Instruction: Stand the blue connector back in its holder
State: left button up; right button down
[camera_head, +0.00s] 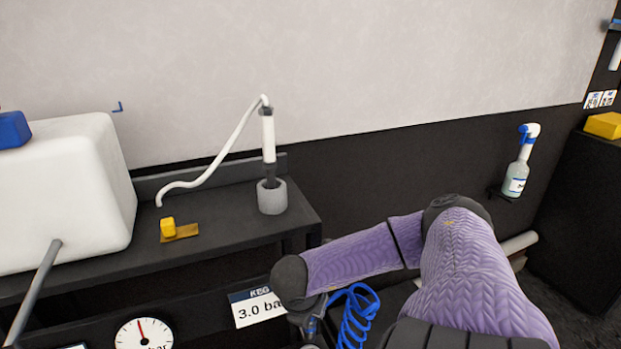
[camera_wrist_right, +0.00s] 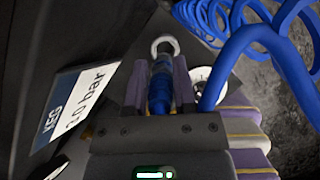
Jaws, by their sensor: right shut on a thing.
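The blue connector (camera_wrist_right: 160,85) is in my right gripper (camera_wrist_right: 157,82), between its two purple fingers in the right wrist view. Its pale ring-shaped end (camera_wrist_right: 165,46) points away from the gripper. A blue coiled hose (camera_wrist_right: 255,50) runs beside the gripper; it also shows in the head view (camera_head: 355,308). In the head view my right arm reaches down in front of the bench and its hand is mostly cut off at the bottom edge. I cannot make out the connector's holder for certain. My left gripper is out of view.
A dark bench (camera_head: 235,217) carries a white tank (camera_head: 75,195), a yellow block (camera_head: 168,227) and a grey cup (camera_head: 272,198) with a white wand. A pressure sign (camera_head: 258,307) and gauge (camera_head: 144,335) are below. A spray bottle (camera_head: 517,178) hangs at the right.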

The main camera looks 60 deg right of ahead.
aim_at(311, 326)
notch_tip(311, 326, down, 5)
jog(key=b, duration=0.3)
jog(key=shift+r, duration=0.1)
jog(key=shift+f, duration=0.3)
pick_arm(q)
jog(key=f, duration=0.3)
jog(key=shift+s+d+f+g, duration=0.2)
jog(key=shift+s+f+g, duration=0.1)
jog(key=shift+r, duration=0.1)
pick_arm(e)
jog(key=shift+r, duration=0.1)
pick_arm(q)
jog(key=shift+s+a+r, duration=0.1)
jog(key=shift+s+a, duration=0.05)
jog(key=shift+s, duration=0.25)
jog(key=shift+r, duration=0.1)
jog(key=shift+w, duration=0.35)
